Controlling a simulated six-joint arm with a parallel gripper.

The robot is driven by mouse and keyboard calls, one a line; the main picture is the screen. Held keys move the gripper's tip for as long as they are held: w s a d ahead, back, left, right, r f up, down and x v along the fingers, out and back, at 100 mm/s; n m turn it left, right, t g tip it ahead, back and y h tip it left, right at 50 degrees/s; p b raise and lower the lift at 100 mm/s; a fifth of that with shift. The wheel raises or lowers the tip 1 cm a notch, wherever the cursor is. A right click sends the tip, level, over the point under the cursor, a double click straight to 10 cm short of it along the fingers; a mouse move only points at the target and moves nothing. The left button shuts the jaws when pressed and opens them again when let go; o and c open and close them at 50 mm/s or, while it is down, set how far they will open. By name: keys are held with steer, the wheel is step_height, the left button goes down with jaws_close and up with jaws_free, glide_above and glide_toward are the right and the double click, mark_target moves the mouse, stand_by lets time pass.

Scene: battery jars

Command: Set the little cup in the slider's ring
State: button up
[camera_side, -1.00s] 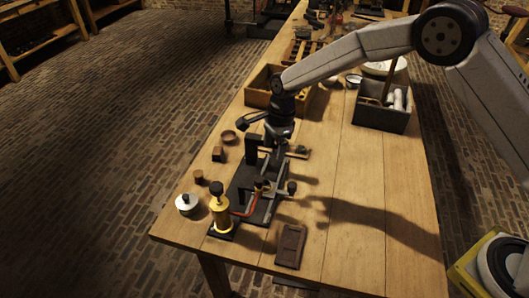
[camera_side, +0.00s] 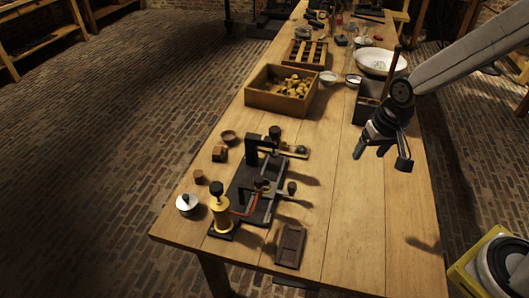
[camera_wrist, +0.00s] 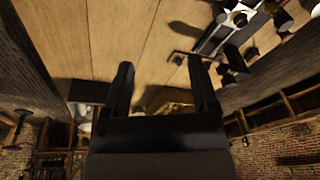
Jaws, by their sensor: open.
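The black-based apparatus (camera_side: 246,205) with its posts and slider parts stands near the table's front left; part of it shows at the upper right of the wrist view (camera_wrist: 222,45). A small dark fitting (camera_side: 262,185) sits mid-apparatus; I cannot tell whether it is the slider's ring or whether a cup is in it. A small round brown cup-like dish (camera_side: 229,137) stands on the table left of the apparatus. My gripper (camera_side: 381,153) is open and empty, above the table well to the right of the apparatus. Its two fingers are apart in the wrist view (camera_wrist: 162,88).
A wooden cube (camera_side: 220,154), a small brown cylinder (camera_side: 199,176) and a white lidded jar (camera_side: 187,204) stand to the left. A wooden box (camera_side: 270,104) stands behind. The table's right front is clear.

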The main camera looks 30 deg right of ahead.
steer(key=s+d+n, duration=0.2)
steer(key=s+n, duration=0.1)
steer(key=s, duration=0.3)
steer(key=shift+s+n, duration=0.15)
steer(key=shift+n, duration=0.15)
